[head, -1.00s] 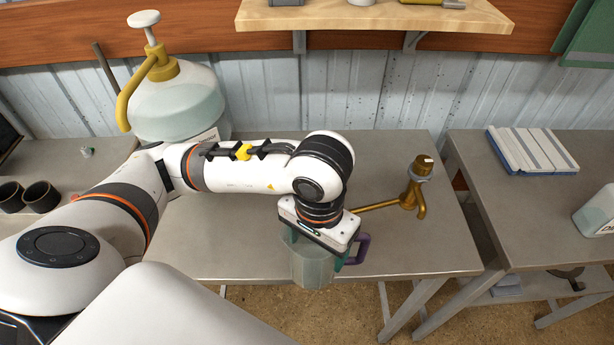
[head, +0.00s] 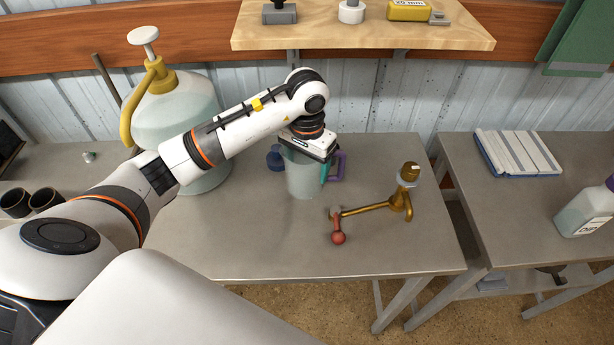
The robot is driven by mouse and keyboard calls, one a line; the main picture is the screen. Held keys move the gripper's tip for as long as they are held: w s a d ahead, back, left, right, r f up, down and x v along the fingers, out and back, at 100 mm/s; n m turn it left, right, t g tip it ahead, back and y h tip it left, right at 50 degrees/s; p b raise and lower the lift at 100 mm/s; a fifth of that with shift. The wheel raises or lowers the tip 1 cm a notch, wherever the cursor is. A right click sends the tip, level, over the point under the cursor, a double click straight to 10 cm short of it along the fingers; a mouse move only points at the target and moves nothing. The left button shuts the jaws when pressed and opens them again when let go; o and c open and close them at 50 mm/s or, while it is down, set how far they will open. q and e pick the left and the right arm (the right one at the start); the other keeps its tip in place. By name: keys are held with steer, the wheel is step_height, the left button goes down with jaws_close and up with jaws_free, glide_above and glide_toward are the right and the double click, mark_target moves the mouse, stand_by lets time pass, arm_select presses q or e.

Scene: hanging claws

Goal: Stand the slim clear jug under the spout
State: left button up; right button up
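A clear jug (head: 303,180) with a purple handle (head: 338,166) is upright at the back middle of the centre table. My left gripper (head: 310,150) is over its top and hides its rim. The jug has travelled with the gripper, so the gripper appears shut on it, though the fingers are mostly hidden. I cannot tell whether its base touches the tabletop. A brass tap (head: 405,190) with a down-turned spout (head: 408,213) stands to the right of the jug, apart from it. My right gripper is out of view.
A long brass lever (head: 365,209) reaches left from the tap to a red knob (head: 338,238). A blue object (head: 275,157) sits just left of the jug. A large pump bottle (head: 175,115) stands at the back left. The table's front (head: 270,245) is clear.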

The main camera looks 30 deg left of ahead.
arm_select(q)
steer(key=f, duration=0.3)
steer(key=shift+s+d+p, duration=0.2)
steer(key=shift+p, duration=0.15)
step_height(320, 180, down, 3)
steer(key=shift+p, duration=1)
steer(key=shift+w+a+f, duration=0.15)
steer(key=shift+f, duration=0.2)
steer(key=shift+f, duration=0.15)
steer(key=o, duration=1)
